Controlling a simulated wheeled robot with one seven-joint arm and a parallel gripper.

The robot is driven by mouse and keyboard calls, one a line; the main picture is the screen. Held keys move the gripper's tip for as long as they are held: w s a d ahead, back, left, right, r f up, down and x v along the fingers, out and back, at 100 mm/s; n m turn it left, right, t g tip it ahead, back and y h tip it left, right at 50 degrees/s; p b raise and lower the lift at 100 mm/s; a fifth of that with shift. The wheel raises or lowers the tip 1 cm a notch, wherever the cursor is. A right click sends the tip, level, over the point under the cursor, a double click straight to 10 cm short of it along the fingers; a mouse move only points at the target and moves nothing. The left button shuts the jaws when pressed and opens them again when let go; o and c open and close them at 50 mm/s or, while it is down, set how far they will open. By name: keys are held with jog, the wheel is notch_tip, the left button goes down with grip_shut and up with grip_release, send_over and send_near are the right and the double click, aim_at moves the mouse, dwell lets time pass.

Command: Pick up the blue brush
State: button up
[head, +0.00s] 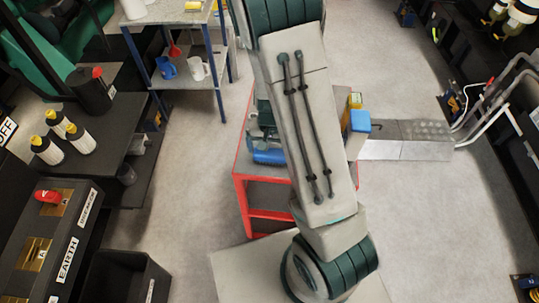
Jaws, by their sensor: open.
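A blue object (268,156) lies at the left front of the red-framed table (242,188), partly hidden by my arm. It may be the blue brush, but its shape is too small and covered to be sure. My arm crosses the middle of the view and covers much of the tabletop. I do not see my gripper; its fingers are hidden behind the arm or out of frame.
A blue-topped yellow container (357,122) stands right of my arm. A shelf (187,75) at back left holds a blue jug (166,68) and a white mug (200,68). A handled platform trolley (410,140) is at right.

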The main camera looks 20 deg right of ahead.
aim_at(270, 152)
jog(key=shift+f, duration=1.85)
jog(key=c, duration=0.6)
jog(key=shift+c, duration=0.2)
jog(key=shift+r, duration=0.15)
jog(key=shift+a+r, duration=0.1)
jog(key=shift+r, duration=0.4)
jog(key=r, duration=0.1)
jog(key=d+r, duration=0.1)
jog(key=r, duration=0.1)
jog(key=shift+d+r, duration=0.1)
jog(key=shift+r, duration=0.1)
jog(key=s+d+r+b, duration=0.1)
jog(key=d+r+b, duration=0.1)
jog(key=d+r, duration=0.4)
jog(key=d, duration=0.4)
jog(key=shift+s+d+r, duration=0.15)
jog(key=shift+d+r, duration=0.05)
jog(key=shift+d, duration=0.1)
